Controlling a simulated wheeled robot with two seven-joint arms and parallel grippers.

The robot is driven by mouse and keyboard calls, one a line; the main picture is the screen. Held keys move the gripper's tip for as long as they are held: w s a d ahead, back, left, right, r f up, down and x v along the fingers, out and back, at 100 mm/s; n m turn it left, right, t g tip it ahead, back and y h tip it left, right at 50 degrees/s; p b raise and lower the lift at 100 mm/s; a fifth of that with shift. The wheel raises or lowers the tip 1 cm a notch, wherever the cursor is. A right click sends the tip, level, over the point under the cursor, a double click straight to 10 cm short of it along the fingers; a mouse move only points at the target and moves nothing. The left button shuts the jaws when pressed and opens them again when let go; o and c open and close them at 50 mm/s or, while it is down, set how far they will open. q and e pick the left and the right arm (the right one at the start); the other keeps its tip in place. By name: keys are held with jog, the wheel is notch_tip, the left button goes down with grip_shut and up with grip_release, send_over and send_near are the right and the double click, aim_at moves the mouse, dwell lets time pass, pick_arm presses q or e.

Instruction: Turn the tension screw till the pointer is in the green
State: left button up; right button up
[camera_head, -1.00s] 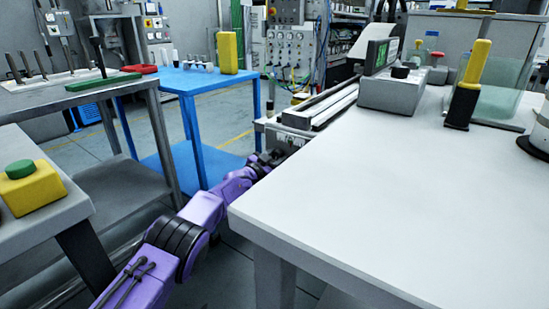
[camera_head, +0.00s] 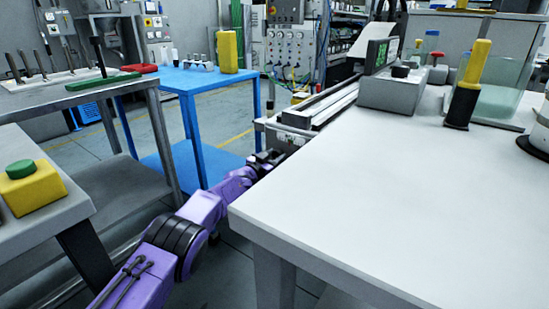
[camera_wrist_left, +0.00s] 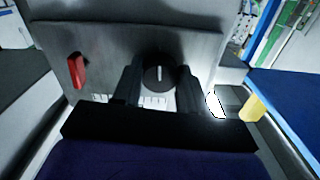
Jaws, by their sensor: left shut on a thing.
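The tension screw shows in the left wrist view as a dark round knob (camera_wrist_left: 158,74) with a white line standing nearly upright. It sits on the grey front panel (camera_wrist_left: 110,45) of a machine. My left gripper (camera_wrist_left: 159,84) has a finger on each side of the knob and is shut on it. In the head view my left gripper (camera_head: 266,158) is at the machine's near end, small and dark, and the knob is hidden there. White marks (camera_wrist_left: 152,100) show below the knob, partly behind the gripper. I cannot make out a pointer or a green zone. My right gripper is out of view.
A red handle (camera_wrist_left: 77,71) sticks out of the panel left of the knob. In the head view, a white table (camera_head: 390,190) stands close right of my left arm.

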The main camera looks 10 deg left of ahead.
pick_arm(q)
jog(key=o, duration=1)
jog(key=shift+o, duration=0.2)
jog(key=shift+s+a+r+p, duration=0.2)
jog(key=shift+s+p, duration=0.2)
jog(key=shift+p, duration=0.15)
jog(key=p+v, duration=0.3)
jog(key=v, duration=0.6)
jog(key=shift+s+f, duration=0.2)
jog(key=shift+s, duration=0.1)
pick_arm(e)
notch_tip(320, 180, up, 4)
pick_arm(q)
jog(key=shift+a, duration=0.1)
